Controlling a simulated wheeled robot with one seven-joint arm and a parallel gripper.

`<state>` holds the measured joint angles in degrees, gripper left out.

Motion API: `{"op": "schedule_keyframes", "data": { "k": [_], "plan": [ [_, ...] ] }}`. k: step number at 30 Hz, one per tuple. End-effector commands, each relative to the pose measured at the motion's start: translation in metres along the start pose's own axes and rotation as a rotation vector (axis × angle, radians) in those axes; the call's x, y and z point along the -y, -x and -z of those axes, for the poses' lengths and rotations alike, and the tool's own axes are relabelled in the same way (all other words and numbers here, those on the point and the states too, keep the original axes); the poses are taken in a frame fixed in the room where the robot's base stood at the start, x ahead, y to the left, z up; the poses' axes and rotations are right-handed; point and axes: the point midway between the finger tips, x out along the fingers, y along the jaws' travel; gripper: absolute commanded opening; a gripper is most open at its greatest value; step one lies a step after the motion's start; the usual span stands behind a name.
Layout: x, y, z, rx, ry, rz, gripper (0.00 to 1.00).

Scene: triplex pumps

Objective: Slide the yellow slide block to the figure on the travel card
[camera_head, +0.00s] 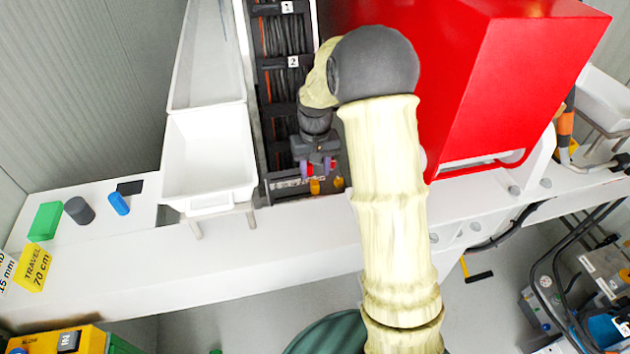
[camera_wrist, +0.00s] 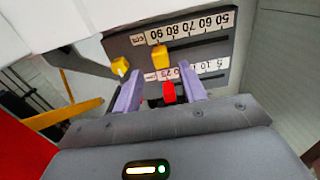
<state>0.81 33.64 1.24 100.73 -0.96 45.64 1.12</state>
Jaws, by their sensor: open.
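The yellow travel card (camera_head: 34,268) reads 70 cm. In the wrist view the yellow slide block (camera_wrist: 161,57) sits under the cm scale (camera_wrist: 190,30), near its 90 end. The scale appears upside down there; the exact reading is unclear. A red slide block (camera_wrist: 169,92) sits by a second scale (camera_wrist: 205,68). My gripper (camera_wrist: 162,88) is open, its purple fingers on either side of the red block, with the yellow block just beyond. Whether the fingers touch anything is unclear. In the head view my gripper (camera_head: 318,167) is over the panel, beside small yellow parts.
A yellow knob (camera_wrist: 120,66) sits at the panel's edge. A white bin (camera_head: 207,160) stands left of the cable rack, and a large red housing (camera_head: 490,80) is right of my arm. A green block (camera_head: 45,221) and a blue piece (camera_head: 119,204) lie at left.

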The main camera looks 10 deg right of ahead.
Motion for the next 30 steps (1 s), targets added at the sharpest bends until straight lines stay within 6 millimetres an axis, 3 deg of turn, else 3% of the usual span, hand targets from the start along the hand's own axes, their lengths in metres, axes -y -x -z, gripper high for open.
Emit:
{"op": "schedule_keyframes", "data": {
  "k": [9,20,27,30],
  "plan": [
    [0.003,-0.048,0.000,0.002,0.006,0.000,0.42],
    [0.004,-0.056,0.000,0.000,0.007,0.000,0.42],
    [0.001,-0.056,0.000,0.000,0.001,0.000,0.00],
    [0.000,-0.056,0.000,0.000,0.001,0.000,0.00]
  ]
}}
